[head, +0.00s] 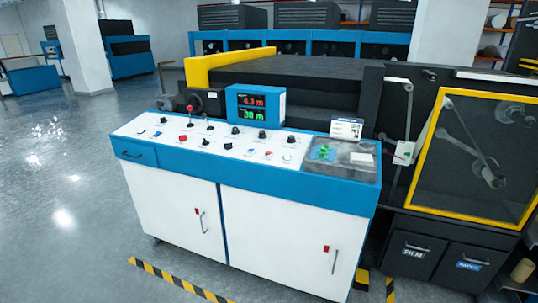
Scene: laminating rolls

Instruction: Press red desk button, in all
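A control desk (250,172) with a white top and blue edges stands in the middle of the head view. A small red button (182,139) sits on the left part of its top, among several dark knobs and switches. A lever with a red ball top (189,108) stands behind it. Neither of my grippers shows in the view, and nothing covers the red button.
A display box (256,105) reading 4.3 m and 30 m stands at the desk's back edge. A clear-covered tray (343,156) is at its right end. A dark machine with a yellow-framed door (474,155) stands to the right. Open floor (60,200) lies left.

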